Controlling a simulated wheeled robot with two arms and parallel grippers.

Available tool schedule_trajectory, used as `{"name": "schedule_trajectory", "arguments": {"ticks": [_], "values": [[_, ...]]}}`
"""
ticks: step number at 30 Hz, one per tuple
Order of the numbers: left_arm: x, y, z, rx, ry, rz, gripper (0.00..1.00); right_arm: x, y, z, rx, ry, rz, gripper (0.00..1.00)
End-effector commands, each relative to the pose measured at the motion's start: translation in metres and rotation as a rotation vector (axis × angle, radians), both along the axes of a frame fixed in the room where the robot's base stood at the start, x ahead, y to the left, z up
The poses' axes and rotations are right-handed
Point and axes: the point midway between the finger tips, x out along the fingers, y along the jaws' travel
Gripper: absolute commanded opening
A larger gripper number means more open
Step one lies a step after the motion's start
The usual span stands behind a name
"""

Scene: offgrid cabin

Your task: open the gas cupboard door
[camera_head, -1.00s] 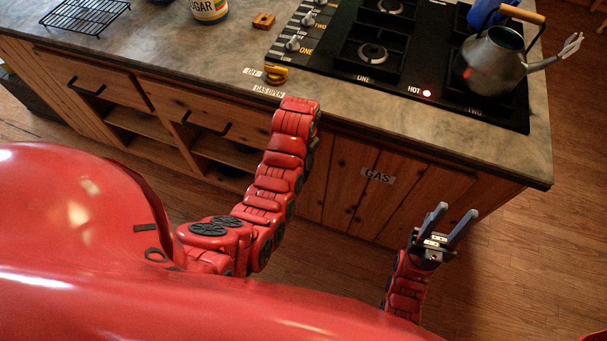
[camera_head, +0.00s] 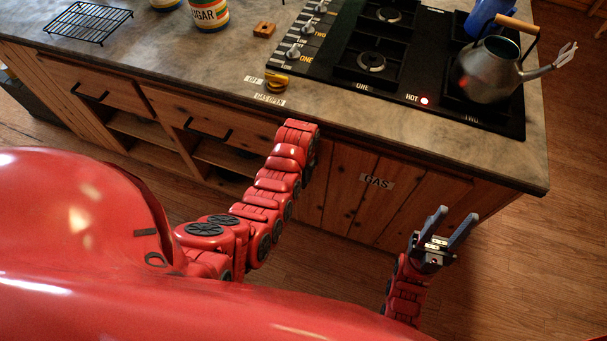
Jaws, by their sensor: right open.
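The gas cupboard door (camera_head: 352,205) is a plank wooden front under the counter with a label reading GAS (camera_head: 376,181). It looks shut, flush with the front; I cannot make out a handle. My left arm (camera_head: 274,190) reaches up to the counter's front edge, left of the label, and its gripper is hidden behind the arm's last links. My right gripper (camera_head: 446,228) is open and empty, fingers pointing up, in front of the cupboard and right of the label. It looks apart from the door.
The counter (camera_head: 190,75) carries a stove (camera_head: 340,75), a kettle (camera_head: 487,72), a yellow lever (camera_head: 276,82) by labels including GAS OPEN, a sugar jar (camera_head: 208,14) and a wire rack (camera_head: 88,22). Drawers and open shelves are left. Wooden floor (camera_head: 545,260) is clear at the right.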

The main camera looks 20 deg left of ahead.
Motion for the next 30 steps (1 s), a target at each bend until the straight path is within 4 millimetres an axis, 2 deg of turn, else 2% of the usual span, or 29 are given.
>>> {"name": "schedule_trajectory", "arguments": {"ticks": [1, 4, 30], "values": [[0.0000, 0.0000, 0.0000, 0.000, 0.000, 0.000, 0.18, 0.0000, 0.0000, 0.0000, 0.000, 0.000, 0.000, 0.45], [0.0001, -0.0001, 0.0001, 0.000, 0.000, 0.000, 0.00, 0.0000, 0.0000, 0.0000, 0.000, 0.000, 0.000, 0.45], [0.0003, -0.0009, 0.0003, -0.001, -0.001, -0.002, 0.00, 0.0000, 0.0000, 0.0000, 0.000, 0.000, 0.000, 0.45]]}}
